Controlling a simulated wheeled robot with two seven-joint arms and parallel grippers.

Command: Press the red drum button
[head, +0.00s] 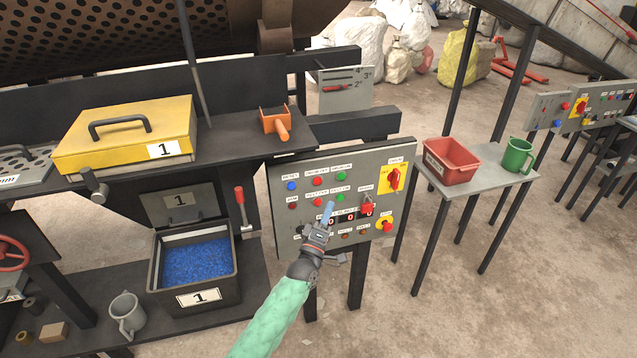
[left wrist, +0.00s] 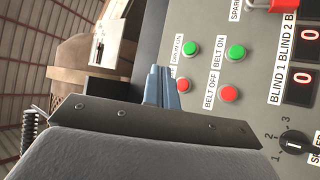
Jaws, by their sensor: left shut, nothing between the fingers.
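The grey control panel (head: 280,222) stands upright in the middle of the head view. Its red drum button (head: 318,181) is in the top row, left of the green drum button (head: 340,177). In the left wrist view the red drum button (left wrist: 183,85) lies just right of my fingertips; its label is hidden behind them. The red belt-off button (left wrist: 229,94) is further right. My left gripper (head: 328,209) is shut and empty, in front of the panel's lower middle; its fingers also show in the left wrist view (left wrist: 163,84). I see no contact with a button. My right gripper is out of view.
The panel also carries a red padlock (head: 367,207), a yellow-backed red switch (head: 394,180) and a red stop button (head: 387,227). A side table with a red bin (head: 451,161) and a green mug (head: 517,155) stands to the right. A red-handled lever (head: 240,197) is to the left.

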